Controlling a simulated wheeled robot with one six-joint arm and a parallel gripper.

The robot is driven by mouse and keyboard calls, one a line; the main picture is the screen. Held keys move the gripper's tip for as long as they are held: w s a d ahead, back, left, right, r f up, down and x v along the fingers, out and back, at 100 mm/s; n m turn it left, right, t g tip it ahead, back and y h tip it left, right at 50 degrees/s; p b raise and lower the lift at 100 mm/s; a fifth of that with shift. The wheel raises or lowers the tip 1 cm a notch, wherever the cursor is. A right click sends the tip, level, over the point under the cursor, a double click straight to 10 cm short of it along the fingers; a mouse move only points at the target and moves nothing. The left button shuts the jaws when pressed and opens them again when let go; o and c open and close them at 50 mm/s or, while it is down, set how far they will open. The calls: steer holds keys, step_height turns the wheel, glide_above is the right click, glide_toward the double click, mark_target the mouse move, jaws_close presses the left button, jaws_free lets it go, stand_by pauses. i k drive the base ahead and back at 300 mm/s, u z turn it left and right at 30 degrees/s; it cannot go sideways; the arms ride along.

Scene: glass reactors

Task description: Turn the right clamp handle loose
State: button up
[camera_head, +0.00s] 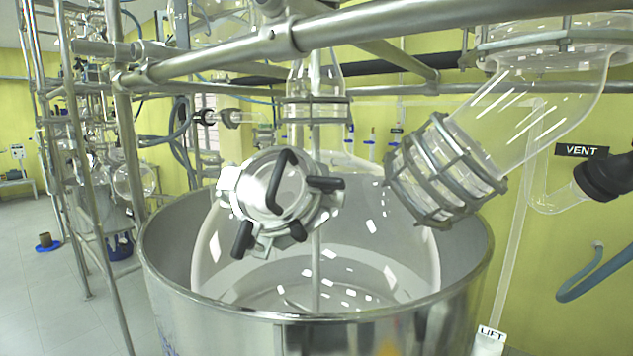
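A round metal lid (262,187) closes a port on the glass vessel (212,245), facing me. A black clamp handle (326,184) sticks out to the right from the lid's right edge, roughly level. Another black clamp handle (243,240) points down from the lower left edge. A short black knob (298,232) shows at the lower right edge. A bent black grab handle (277,180) crosses the lid's face. How tight the clamps are cannot be told. My gripper is not in view.
The glass vessel sits inside a wide steel tub (240,316) with a raised rim. A steel crossbar (350,27) runs above the lid. A flanged glass elbow (445,172) hangs at the right. A metal frame (88,150) stands at left. The space before the lid looks clear.

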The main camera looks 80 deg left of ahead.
mark_target(316, 184)
steer(key=k, duration=0.2)
steer(key=z, duration=1.5)
steer(key=i, duration=0.7)
steer(key=u, duration=4.55)
steer(key=i, duration=0.5)
steer(key=z, duration=0.65)
steer(key=k, duration=0.6)
steer(key=u, duration=1.15)
steer(key=i, duration=0.5)
steer(key=u, duration=0.05)
